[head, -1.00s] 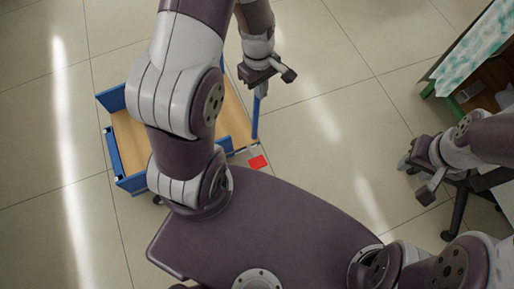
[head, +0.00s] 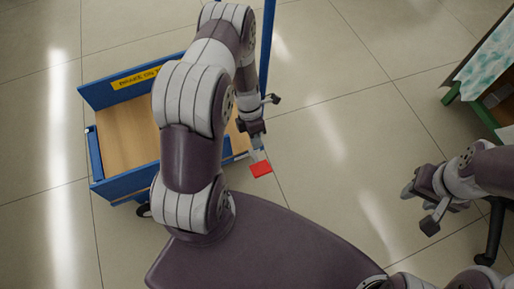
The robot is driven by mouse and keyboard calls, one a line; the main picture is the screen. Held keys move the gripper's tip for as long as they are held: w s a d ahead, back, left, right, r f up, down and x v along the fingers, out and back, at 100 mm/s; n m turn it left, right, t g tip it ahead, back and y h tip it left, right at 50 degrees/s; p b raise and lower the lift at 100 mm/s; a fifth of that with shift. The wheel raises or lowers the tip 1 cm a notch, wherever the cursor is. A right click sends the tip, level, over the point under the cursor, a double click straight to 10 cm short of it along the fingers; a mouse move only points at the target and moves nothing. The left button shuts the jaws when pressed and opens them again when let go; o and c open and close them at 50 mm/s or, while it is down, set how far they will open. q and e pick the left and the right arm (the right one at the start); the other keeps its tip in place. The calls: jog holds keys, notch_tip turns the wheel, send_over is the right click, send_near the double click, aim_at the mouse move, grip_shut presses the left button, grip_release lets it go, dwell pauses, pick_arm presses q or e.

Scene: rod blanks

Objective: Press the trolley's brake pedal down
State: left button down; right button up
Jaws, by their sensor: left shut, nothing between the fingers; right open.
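The trolley (head: 97,152) is blue with a wooden deck and stands on the floor at the left of the head view, partly hidden behind my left arm. Its red brake pedal (head: 262,169) sticks out at the near right corner, low over the floor. My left gripper (head: 257,150) is shut and empty, pointing down just above the pedal's far edge. I cannot tell whether the fingertips touch the pedal. My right gripper (head: 420,208) is open and empty over the floor at the right, well away from the trolley.
A blue upright post (head: 267,45) of the trolley rises just beyond my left gripper. A table with a green frame (head: 487,118) and a patterned cloth stands at the upper right. The tiled floor between the trolley and the table is clear.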

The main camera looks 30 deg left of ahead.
aim_at(261, 170)
pick_arm(q)
jog(key=b+x, duration=0.6)
jog(key=x, duration=0.6)
jog(key=shift+w, duration=0.1)
pick_arm(e)
notch_tip(261, 170, down, 7)
pick_arm(q)
jog(key=shift+f, duration=0.1)
pick_arm(e)
jog(key=shift+s, duration=0.1)
